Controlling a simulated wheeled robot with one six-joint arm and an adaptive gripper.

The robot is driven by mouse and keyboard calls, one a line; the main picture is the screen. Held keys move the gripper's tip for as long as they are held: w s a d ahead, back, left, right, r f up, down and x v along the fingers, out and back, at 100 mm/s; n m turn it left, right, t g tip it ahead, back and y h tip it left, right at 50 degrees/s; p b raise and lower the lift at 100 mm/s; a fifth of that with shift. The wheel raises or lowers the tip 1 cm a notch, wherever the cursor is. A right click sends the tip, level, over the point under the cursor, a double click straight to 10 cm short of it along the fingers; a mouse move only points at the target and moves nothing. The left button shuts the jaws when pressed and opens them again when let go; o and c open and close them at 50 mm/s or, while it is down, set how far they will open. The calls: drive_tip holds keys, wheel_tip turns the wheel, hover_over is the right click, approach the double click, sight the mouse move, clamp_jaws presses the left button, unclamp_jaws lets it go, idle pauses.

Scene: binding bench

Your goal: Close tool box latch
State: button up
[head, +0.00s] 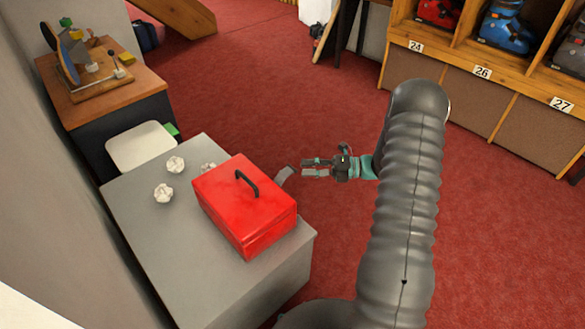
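A red tool box (246,206) with a black top handle stands on a grey cabinet, its lid down. Its grey latch (285,176) sticks out and up from the box's far right side, swung away from the wall. My gripper (303,167) is just right of the latch, its fingers pointing left toward it. A narrow gap shows between the two fingers, and nothing is seen in it. The fingertips look close to the latch's outer end; contact cannot be told from this view. The latch's lower part and its catch are hidden behind the box.
Crumpled white paper balls (163,193) lie on the grey cabinet top (150,232) left of the box. Shelves with ski boots (505,25) are at upper right. Red carpet is open around my arm.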

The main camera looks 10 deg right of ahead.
sight(293, 168)
drive_tip(key=shift+x, duration=2.65)
drive_tip(key=shift+c, duration=0.2)
clamp_jaws()
